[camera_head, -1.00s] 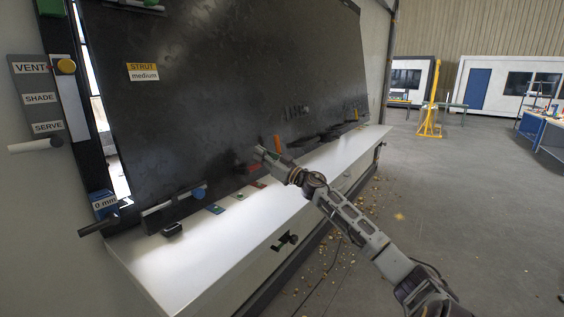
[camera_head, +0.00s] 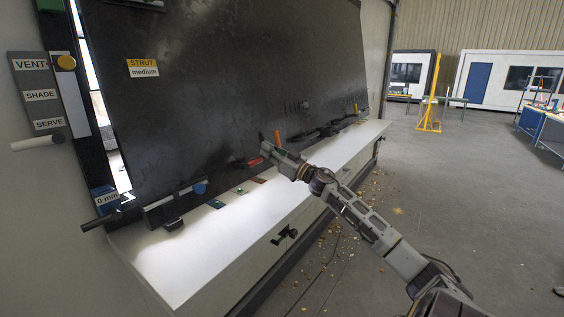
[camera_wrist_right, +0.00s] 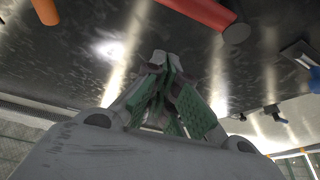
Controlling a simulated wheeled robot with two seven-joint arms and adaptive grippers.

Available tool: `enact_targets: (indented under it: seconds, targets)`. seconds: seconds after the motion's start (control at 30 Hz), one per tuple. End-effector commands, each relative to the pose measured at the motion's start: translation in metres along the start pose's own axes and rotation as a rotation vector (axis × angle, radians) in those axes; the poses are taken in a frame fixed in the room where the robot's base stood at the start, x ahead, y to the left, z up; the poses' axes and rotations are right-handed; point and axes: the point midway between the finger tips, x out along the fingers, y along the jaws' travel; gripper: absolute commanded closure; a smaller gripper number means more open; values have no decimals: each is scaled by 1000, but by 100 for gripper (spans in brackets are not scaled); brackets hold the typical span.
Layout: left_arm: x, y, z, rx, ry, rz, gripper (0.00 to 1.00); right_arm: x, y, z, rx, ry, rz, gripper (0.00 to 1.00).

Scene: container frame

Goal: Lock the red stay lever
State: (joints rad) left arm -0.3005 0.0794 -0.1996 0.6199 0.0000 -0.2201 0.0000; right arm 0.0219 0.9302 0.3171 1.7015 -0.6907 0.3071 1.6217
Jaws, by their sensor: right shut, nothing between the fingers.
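The red lever (camera_head: 255,162) sits low on the dark panel, just left of my right gripper in the head view. In the right wrist view, the red bar (camera_wrist_right: 203,12) crosses the top, beyond and right of the fingertips. My right gripper (camera_head: 265,147) is shut and empty; its fingers also meet in the right wrist view (camera_wrist_right: 160,58). I see a gap between fingers and bar in that view. Whether the lever is locked cannot be told. My left gripper is not in view.
An orange handle (camera_head: 277,138) stands just beyond my right gripper. A blue knob (camera_head: 199,188) is further left. The white ledge (camera_head: 200,255) runs below the dark panel (camera_head: 220,80). Open floor (camera_head: 460,200) lies to the right.

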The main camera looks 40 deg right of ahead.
Motion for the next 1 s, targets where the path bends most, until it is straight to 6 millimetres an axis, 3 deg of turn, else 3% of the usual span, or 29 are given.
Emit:
enact_targets:
  seconds: [1.0]
  targets:
    - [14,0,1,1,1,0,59,-59,-3,1,1,-1,-1,100]
